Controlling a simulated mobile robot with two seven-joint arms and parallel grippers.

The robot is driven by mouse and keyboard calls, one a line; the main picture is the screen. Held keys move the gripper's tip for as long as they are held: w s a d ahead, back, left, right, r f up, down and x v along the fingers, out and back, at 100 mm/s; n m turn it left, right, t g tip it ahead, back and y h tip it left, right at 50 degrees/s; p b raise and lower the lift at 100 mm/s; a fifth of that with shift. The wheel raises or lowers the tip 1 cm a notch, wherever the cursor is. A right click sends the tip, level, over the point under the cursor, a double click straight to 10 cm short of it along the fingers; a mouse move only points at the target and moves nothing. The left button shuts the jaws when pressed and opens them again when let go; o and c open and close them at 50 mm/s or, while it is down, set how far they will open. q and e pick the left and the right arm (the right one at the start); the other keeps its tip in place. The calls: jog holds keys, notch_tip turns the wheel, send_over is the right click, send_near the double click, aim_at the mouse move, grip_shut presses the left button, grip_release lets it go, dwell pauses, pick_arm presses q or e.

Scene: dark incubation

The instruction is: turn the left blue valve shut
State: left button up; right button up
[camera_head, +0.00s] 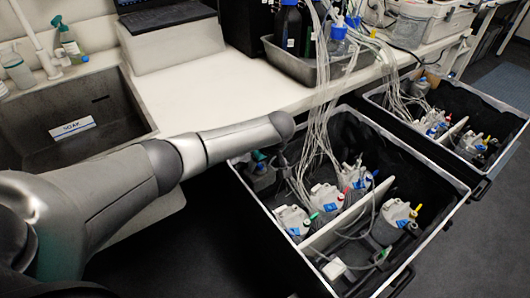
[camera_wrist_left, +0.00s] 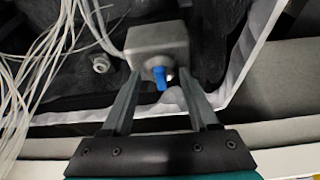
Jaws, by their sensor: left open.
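The blue valve (camera_wrist_left: 160,78) is a small blue handle on the front of a grey metal block (camera_wrist_left: 157,42), in the left wrist view. My left gripper (camera_wrist_left: 160,90) is open, with one finger on each side of the blue handle in the picture. I cannot tell whether the fingers touch it or how far past it they reach. In the head view my left gripper (camera_head: 281,160) points down into the near left part of a black crate (camera_head: 435,205), mostly hidden under my wrist. The handle cannot be made out clearly there. My right gripper is out of view.
The crate holds several grey-capped bottles (camera_head: 325,196) with coloured connectors. A bundle of clear tubes (camera_head: 318,110) hangs beside my gripper, and the crate's white rim (camera_wrist_left: 245,70) runs close by. A second crate (camera_head: 495,105) stands at right; a sink (camera_head: 65,105) is at left.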

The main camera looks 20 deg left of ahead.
pick_arm(q)
jog(key=p+v, duration=0.5)
jog(key=v, duration=0.9)
jog(key=shift+d+r, duration=0.15)
jog(key=shift+r, duration=0.1)
jog(key=shift+s, duration=0.1)
jog(key=shift+c, duration=0.2)
